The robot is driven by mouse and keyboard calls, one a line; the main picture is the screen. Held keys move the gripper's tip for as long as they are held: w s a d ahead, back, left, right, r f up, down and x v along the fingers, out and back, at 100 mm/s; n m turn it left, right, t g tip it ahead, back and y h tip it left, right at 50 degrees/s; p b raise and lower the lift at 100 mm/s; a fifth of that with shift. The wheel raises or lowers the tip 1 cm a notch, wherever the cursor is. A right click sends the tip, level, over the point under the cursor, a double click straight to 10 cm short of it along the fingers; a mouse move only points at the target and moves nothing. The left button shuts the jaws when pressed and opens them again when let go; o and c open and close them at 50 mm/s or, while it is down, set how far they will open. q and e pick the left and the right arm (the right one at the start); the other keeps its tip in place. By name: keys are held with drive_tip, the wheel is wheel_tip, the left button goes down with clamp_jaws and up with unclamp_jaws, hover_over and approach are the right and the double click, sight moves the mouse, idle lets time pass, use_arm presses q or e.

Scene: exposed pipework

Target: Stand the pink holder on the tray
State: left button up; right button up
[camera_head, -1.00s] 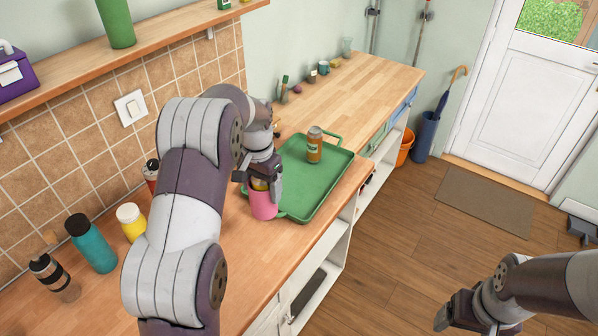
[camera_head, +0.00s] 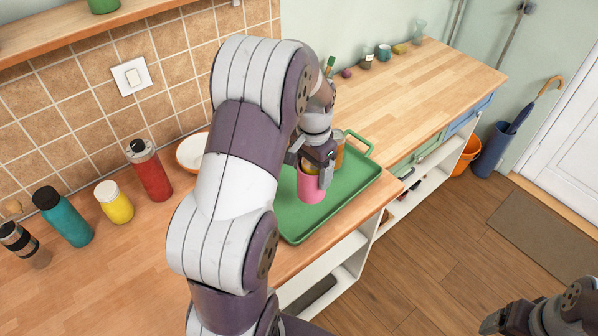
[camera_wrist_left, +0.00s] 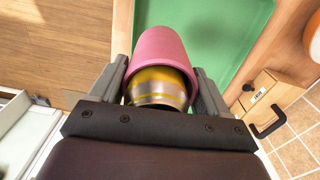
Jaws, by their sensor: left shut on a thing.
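The pink holder (camera_head: 310,187) is a small cup with a yellow and metallic can-like thing (camera_wrist_left: 160,87) inside it. My left gripper (camera_head: 313,168) is shut on the holder, with one finger on each side in the left wrist view, where the holder (camera_wrist_left: 160,50) also shows. In the head view the holder appears upright over the green tray (camera_head: 290,225). I cannot tell whether its base touches the tray. The tray (camera_wrist_left: 225,30) lies beyond the holder in the left wrist view. My right gripper (camera_head: 500,318) is at the lower right, away from the counter; its jaws are unclear.
A brown jar (camera_head: 339,152) stands on the tray just behind the holder, partly hidden by my gripper. A red bottle (camera_head: 150,172), yellow bottle (camera_head: 114,203), teal bottle (camera_head: 64,217) and white bowl (camera_head: 190,153) stand left. The wooden counter's far part (camera_head: 425,95) is mostly clear.

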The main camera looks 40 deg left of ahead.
use_arm(q)
drive_tip(key=a+f+p, duration=0.1)
drive_tip(key=a+f, duration=0.1)
drive_tip(key=w+a+f+p, duration=0.1)
drive_tip(key=a+f, duration=0.1)
drive_tip(key=f, duration=0.1)
drive_tip(key=w+a+f+p, duration=0.1)
drive_tip(key=a+f, duration=0.2)
drive_tip(key=shift+f, duration=0.2)
drive_tip(key=shift+d, duration=0.1)
drive_tip(key=o, duration=0.6)
drive_tip(key=shift+s+f, duration=0.15)
drive_tip(key=o, duration=0.4)
